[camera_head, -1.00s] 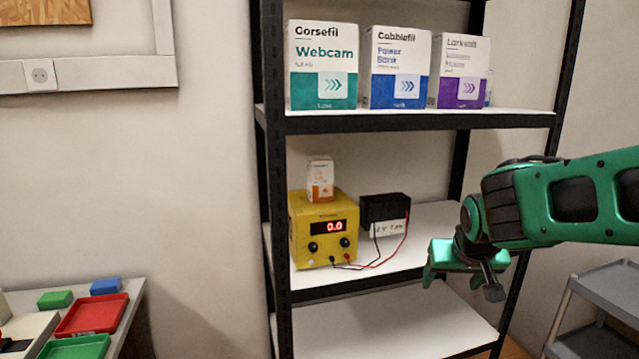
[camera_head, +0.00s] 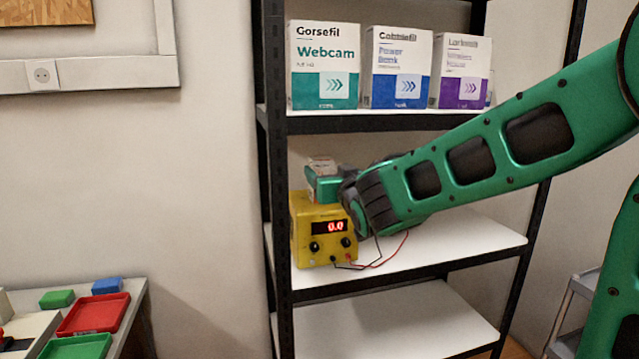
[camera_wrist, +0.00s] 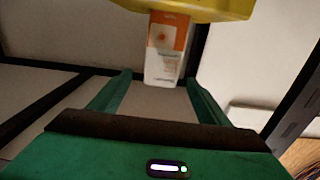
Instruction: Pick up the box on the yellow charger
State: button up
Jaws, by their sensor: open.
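The small white and orange box (camera_head: 321,164) stands on top of the yellow charger (camera_head: 307,252) on the middle shelf. In the head view my gripper (camera_head: 322,186) is in front of the box and hides most of it. In the wrist view, which looks upside down, the box (camera_wrist: 168,50) shows its orange and white face, with the charger (camera_wrist: 195,8) at the top edge. The open fingers (camera_wrist: 158,76) lie either side of the box's white end, with the right finger closer to it. No grip on the box shows.
Three large boxes, Webcam (camera_head: 323,65), Power Bank (camera_head: 397,68) and a purple-and-white one (camera_head: 460,72), stand on the shelf above. Red and black leads (camera_head: 385,258) run from the charger, across the shelf. My arm hides the black device. A black shelf post (camera_head: 274,180) stands left.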

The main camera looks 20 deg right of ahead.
aim_at(321, 163)
jog(key=shift+w+a+r, duration=0.1)
jog(key=shift+w+r, duration=0.05)
jog(key=shift+w, duration=3.45)
jog(key=c, duration=1.1)
